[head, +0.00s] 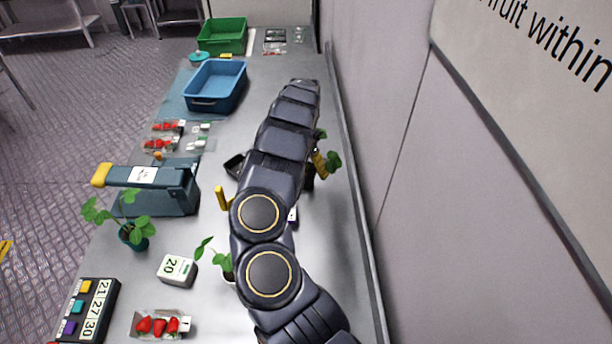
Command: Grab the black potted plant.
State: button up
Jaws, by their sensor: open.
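A green-leafed plant (333,161) shows just right of my arm in the head view. A dark shape below its leaves may be its black pot, but my arm hides most of it. Two other plants are in view: one in a dark teal pot (137,238) at the left, and one in a pale pot (228,267) partly behind my arm. My arm reaches up the middle of the table. I cannot make out my gripper's fingers, so its place relative to the plant is hidden.
A blue crate (214,102) and a green crate (222,48) stand at the far end. A grey-blue device (170,191), a white box marked 20 (176,270), a number panel (89,309) and strawberry packs (160,325) line the left. A wall (375,130) bounds the right.

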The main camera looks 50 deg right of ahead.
aim_at(306, 175)
notch_tip(306, 175, down, 4)
jog(key=shift+w+f, duration=0.1)
jog(key=shift+w, duration=0.05)
jog(key=c, duration=1.1)
